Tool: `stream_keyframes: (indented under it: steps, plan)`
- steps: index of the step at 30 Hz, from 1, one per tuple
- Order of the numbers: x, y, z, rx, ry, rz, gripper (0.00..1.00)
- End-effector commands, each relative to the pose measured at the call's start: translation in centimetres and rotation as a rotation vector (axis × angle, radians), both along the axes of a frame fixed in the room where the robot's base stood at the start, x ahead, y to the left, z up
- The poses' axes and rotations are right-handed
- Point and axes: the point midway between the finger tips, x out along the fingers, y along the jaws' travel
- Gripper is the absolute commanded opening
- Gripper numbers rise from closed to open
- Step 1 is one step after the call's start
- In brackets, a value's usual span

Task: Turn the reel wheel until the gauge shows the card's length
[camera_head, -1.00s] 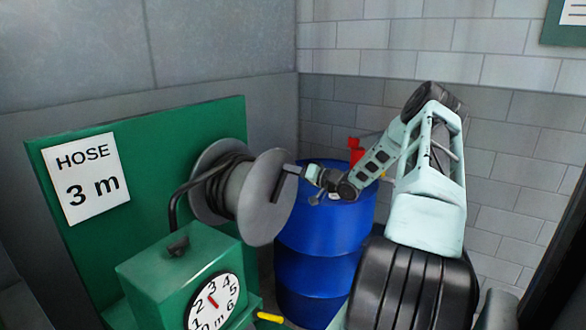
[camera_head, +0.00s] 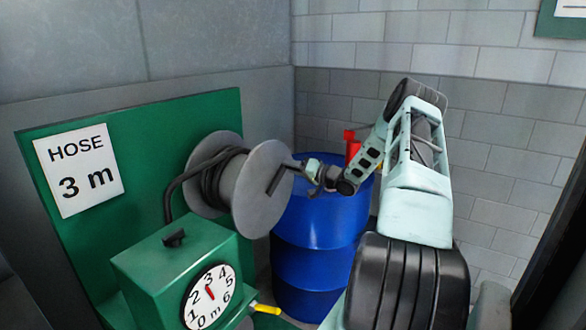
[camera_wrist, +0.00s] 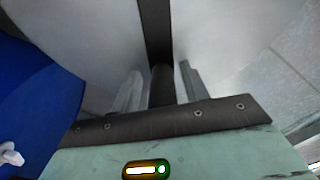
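The reel wheel (camera_head: 264,205) is a grey disc on the hose reel, with a dark crank bar (camera_head: 275,180) across its face. My gripper (camera_head: 303,168) is at the outer end of the crank. In the wrist view its two fingers (camera_wrist: 160,85) lie close on either side of a dark crank handle (camera_wrist: 162,88); the exact contact is hard to make out. The white card (camera_head: 79,170) reads "HOSE 3 m". The round gauge (camera_head: 218,303) sits on a green box; its red needle points close to the 3, perhaps just short of it.
A blue barrel (camera_head: 310,247) with a red fitting (camera_head: 352,143) stands behind my gripper. The green gauge box (camera_head: 160,262) is below the reel, with a yellow-ended lever (camera_head: 266,309) beside it. A green panel (camera_head: 140,125) backs the reel.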

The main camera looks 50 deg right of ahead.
Motion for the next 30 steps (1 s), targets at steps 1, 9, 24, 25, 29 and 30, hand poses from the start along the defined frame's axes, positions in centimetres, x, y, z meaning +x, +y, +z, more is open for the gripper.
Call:
stream_keyframes:
  steps: [1, 9, 24, 25, 29, 30]
  plan:
    - [-0.1, 0.0, 0.0, 0.000, -0.001, -0.001, 0.45]
    - [-3.7, -0.4, -0.2, -0.002, 0.001, -0.003, 0.45]
    - [-14.8, -1.2, -0.2, 0.000, 0.002, -0.003, 0.45]
    - [-15.2, -1.2, -0.2, -0.001, 0.001, -0.002, 0.45]
    - [-16.6, -1.3, -0.1, -0.001, 0.001, -0.001, 0.45]
    - [-16.9, -1.3, -0.1, 0.000, 0.001, -0.001, 0.45]
